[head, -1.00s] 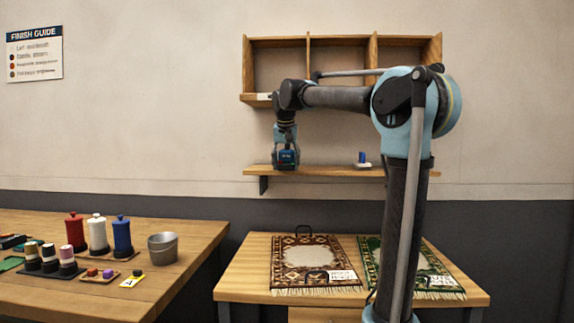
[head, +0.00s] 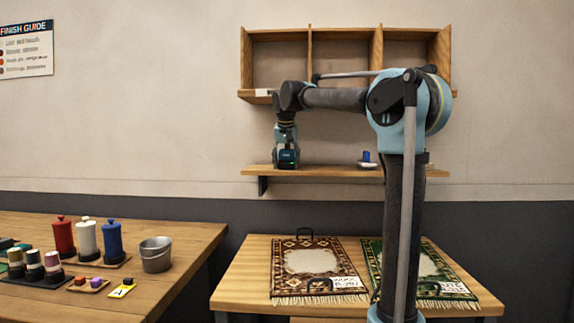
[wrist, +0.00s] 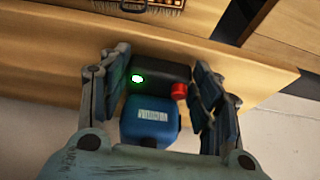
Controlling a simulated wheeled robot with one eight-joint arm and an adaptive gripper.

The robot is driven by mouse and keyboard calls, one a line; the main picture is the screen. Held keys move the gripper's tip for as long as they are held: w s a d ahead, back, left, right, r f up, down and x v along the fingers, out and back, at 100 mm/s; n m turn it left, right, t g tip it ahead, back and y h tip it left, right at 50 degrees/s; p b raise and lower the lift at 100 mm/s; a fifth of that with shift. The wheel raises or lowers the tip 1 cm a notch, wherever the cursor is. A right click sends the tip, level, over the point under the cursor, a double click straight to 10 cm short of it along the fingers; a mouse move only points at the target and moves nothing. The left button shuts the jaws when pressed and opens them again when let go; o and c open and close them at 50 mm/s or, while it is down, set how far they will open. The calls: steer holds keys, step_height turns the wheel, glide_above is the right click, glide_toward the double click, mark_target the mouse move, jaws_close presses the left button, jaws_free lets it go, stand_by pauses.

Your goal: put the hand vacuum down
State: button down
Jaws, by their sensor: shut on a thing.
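My gripper (head: 286,140) points down at the left end of the lower wall shelf (head: 325,172). It is shut on the hand vacuum (head: 287,158), a small blue and black tool. In the wrist view the vacuum (wrist: 150,120) sits between the two fingers of my gripper (wrist: 160,78). Its blue body has a pale label, and its black part shows a green light and a red button. The vacuum's lower end looks level with the shelf top; I cannot tell whether it touches.
A small blue and white object (head: 367,160) stands farther right on the shelf, with bare board between. Below, a table holds a brown rug (head: 313,285) and a green rug (head: 445,285). A left bench holds bottles and a bucket (head: 155,255).

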steer(key=c, duration=0.5)
jaws_free()
steer(key=shift+v, duration=3.75)
